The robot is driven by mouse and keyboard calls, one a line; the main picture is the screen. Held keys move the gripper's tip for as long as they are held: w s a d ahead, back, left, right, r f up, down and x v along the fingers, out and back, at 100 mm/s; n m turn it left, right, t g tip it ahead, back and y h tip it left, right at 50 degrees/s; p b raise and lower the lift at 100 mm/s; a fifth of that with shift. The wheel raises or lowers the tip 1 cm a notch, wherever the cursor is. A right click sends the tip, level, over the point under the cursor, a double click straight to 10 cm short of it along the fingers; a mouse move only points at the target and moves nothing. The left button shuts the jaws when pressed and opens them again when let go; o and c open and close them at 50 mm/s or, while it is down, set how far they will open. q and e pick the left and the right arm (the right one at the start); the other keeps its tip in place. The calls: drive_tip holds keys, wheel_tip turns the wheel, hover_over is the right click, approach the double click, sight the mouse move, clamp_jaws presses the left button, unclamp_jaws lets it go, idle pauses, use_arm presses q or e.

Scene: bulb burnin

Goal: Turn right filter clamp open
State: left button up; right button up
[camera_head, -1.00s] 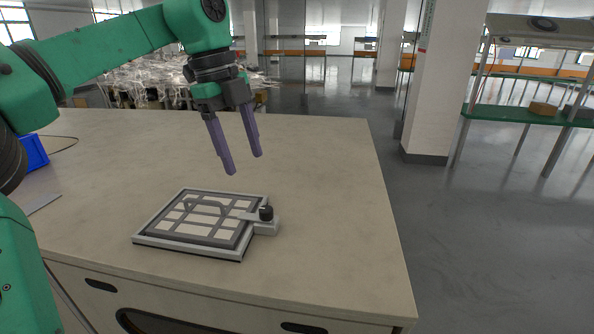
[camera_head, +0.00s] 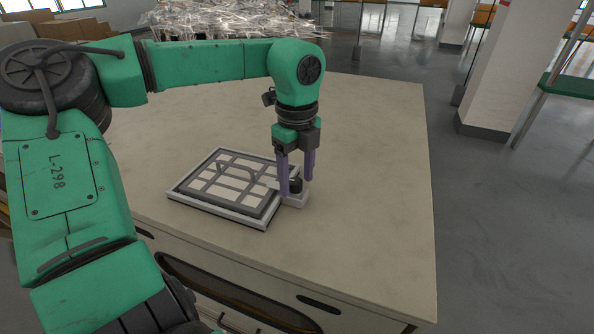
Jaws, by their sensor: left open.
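The filter (camera_head: 225,185) is a framed panel with a dark grid, pale cells and a dark curved handle, lying flat in a light grey tray frame (camera_head: 205,207) on the table. The right filter clamp (camera_head: 296,186) is a dark knob on a light block at the frame's right edge. My left gripper (camera_head: 297,186) is open and points down, with one purple finger on each side of the knob in the picture. The near finger partly hides the knob and its arm. I cannot tell whether the fingers touch it. My right gripper is not in view.
The beige table (camera_head: 370,210) is clear behind and right of the frame. Its right edge drops to the grey floor. Drawer fronts with dark handles lie below the front edge. A pillar (camera_head: 505,75) stands beyond the table, at the right.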

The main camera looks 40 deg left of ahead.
use_arm(q)
drive_tip(key=shift+s, duration=0.4)
drive_tip(key=shift+c, duration=1.3)
drive_tip(key=shift+w, duration=0.1)
drive_tip(key=c, duration=0.5)
drive_tip(key=shift+w, duration=0.1)
clamp_jaws()
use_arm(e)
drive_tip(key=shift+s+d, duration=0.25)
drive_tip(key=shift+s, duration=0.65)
